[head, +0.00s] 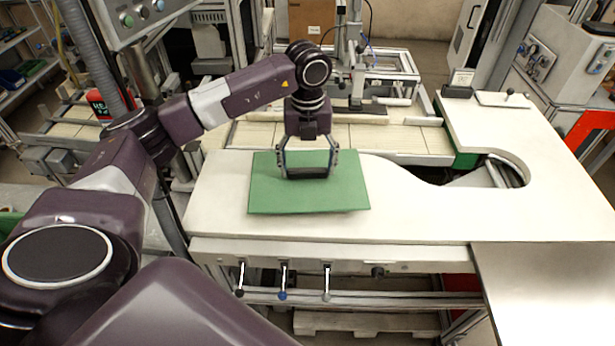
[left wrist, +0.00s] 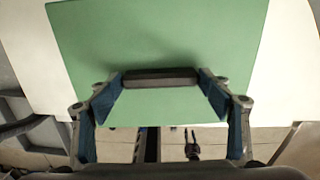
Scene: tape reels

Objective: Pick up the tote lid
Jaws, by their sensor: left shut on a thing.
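The tote lid (head: 340,196) is a flat green rectangular panel with a dark bar handle (head: 308,173) on top. In the head view it is at the left part of the white worktop, and I cannot tell whether it touches the surface. My left gripper (head: 308,172) comes down from above and is shut on the handle, one finger at each end. In the left wrist view the lid (left wrist: 190,40) fills the upper middle, with the handle (left wrist: 160,78) between the fingertips of my left gripper (left wrist: 163,80). My right gripper is not in view.
The white worktop (head: 430,215) is clear to the right of the lid and has a curved cutout at the back right. A small flat plate with a knob (head: 503,99) lies at the far right.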

